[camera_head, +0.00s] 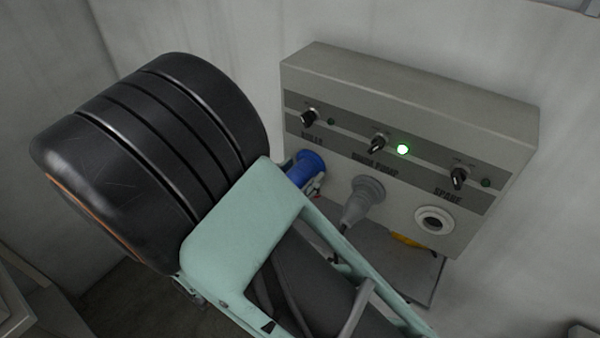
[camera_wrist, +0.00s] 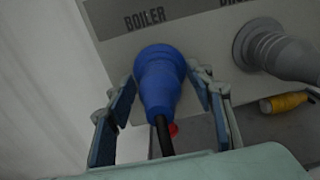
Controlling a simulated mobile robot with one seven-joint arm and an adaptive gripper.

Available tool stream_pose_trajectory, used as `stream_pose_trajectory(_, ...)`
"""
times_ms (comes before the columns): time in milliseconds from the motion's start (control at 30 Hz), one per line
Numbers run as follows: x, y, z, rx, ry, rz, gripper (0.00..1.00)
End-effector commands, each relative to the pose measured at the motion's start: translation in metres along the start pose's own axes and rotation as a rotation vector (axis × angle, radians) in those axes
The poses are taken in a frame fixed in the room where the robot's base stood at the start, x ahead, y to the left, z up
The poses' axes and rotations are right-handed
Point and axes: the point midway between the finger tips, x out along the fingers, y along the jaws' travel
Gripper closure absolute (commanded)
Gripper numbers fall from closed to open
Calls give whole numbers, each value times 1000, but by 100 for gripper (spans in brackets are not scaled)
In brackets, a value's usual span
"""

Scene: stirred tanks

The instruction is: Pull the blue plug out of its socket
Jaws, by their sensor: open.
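The blue plug (camera_head: 305,168) sits in the socket under the BOILER label, at the left end of the grey control box (camera_head: 410,85). In the wrist view the blue plug (camera_wrist: 160,82) is at the centre, with a black cable hanging from its lower end. My gripper (camera_wrist: 166,88) is open, with one finger on each side of the plug. Whether either finger touches it I cannot tell. The plug's head is against the panel, and its socket is hidden behind it. In the head view my arm covers the plug's lower part and most of my gripper.
A grey plug (camera_head: 364,200) sits in the middle socket, close to the right; it also shows in the wrist view (camera_wrist: 272,48). The SPARE socket (camera_head: 434,220) is empty. A green lamp (camera_head: 403,149) glows above the grey plug. A yellow item (camera_wrist: 285,103) lies below the box.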

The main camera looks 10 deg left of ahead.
Motion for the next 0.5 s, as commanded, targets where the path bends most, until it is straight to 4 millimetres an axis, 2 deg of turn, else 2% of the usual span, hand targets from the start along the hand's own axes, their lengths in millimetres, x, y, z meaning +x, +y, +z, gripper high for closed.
stream_pose_trajectory(233, 0, 0, 0, 0, 0, 0, 53)
stream_pose_trajectory(500, 0, 0, 0, 0, 0, 0, 82)
